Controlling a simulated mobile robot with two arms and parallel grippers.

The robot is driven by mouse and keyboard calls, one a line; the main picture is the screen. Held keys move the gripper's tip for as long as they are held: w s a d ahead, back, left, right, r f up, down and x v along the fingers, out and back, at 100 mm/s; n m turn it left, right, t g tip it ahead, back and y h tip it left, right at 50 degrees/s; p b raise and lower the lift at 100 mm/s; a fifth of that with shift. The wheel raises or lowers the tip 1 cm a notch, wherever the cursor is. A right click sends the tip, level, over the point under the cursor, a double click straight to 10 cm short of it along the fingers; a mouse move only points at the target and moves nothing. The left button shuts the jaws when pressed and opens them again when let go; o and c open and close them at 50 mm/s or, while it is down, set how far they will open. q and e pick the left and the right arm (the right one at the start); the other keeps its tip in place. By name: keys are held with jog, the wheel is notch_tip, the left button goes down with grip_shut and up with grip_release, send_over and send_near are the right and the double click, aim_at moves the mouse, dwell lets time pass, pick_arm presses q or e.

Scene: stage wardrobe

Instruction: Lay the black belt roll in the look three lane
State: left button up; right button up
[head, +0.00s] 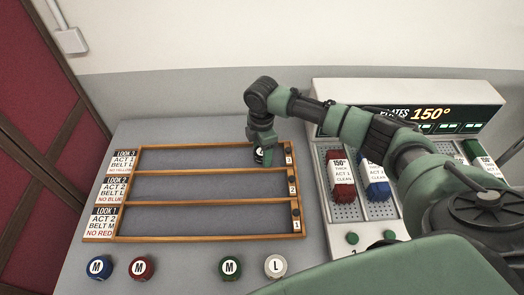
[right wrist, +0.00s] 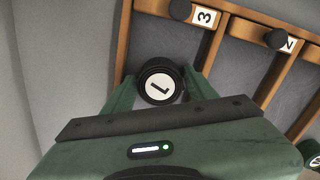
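The black belt roll (head: 259,156) has a white round label with an L, also seen in the right wrist view (right wrist: 160,82). My right gripper (head: 261,147) points down with its two fingers on either side of the roll, shut on it. The roll is at the right end of the look three lane (head: 195,157), the top lane of the wooden rack, near the end post marked 3. Whether the roll touches the lane floor I cannot tell. My left gripper is not in view.
Blue (head: 101,267), red (head: 142,268), green (head: 230,267) and white (head: 276,265) rolls stand in front of the rack (head: 180,238). The lower two lanes look empty. At right is a plates unit (head: 410,115) with red (head: 341,178) and blue (head: 373,180) packs.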

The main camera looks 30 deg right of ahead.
notch_tip(320, 180, up, 12)
jog(key=b, duration=0.1)
jog(key=shift+r+b, duration=0.2)
jog(key=shift+b, duration=0.1)
jog(key=shift+f, duration=0.15)
dwell(0.3)
